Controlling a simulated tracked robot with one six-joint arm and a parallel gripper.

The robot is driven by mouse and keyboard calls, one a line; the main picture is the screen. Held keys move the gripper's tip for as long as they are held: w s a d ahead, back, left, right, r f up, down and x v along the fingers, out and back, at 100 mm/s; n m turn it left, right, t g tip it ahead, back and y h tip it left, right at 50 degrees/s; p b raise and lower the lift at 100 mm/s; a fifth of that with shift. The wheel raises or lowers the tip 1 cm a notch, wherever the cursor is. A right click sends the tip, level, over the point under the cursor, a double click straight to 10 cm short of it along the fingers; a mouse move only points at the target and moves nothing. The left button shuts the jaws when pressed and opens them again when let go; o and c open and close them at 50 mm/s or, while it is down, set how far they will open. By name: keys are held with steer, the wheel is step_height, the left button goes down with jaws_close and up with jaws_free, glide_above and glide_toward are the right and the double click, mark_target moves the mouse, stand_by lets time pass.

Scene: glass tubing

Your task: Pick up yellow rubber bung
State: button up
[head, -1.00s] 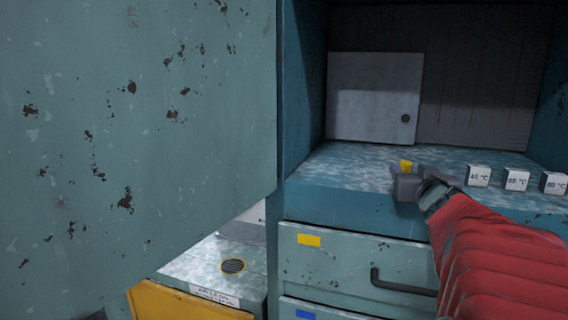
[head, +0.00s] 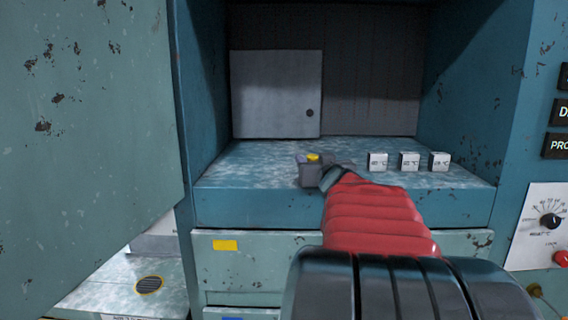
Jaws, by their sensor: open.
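The yellow rubber bung (head: 313,157) shows as a small yellow spot just above and behind my gripper in the head view. My gripper (head: 309,172) is a small grey shape at the end of my red-sleeved arm, at the front part of the blue mottled shelf. The gripper is open. It hides the lower part of the bung, and I cannot tell whether the bung lies between the fingers or beyond them.
Three white temperature-marked cubes (head: 408,161) stand in a row right of my gripper. A grey panel (head: 277,95) stands at the back of the recess. A large open door (head: 85,130) fills the left. A drawer (head: 245,268) is below. A dial panel (head: 540,225) is at right.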

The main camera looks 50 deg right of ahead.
mark_target(313, 155)
steer(key=c, duration=1.1)
steer(key=shift+r, duration=0.1)
steer(key=shift+r, duration=4.9)
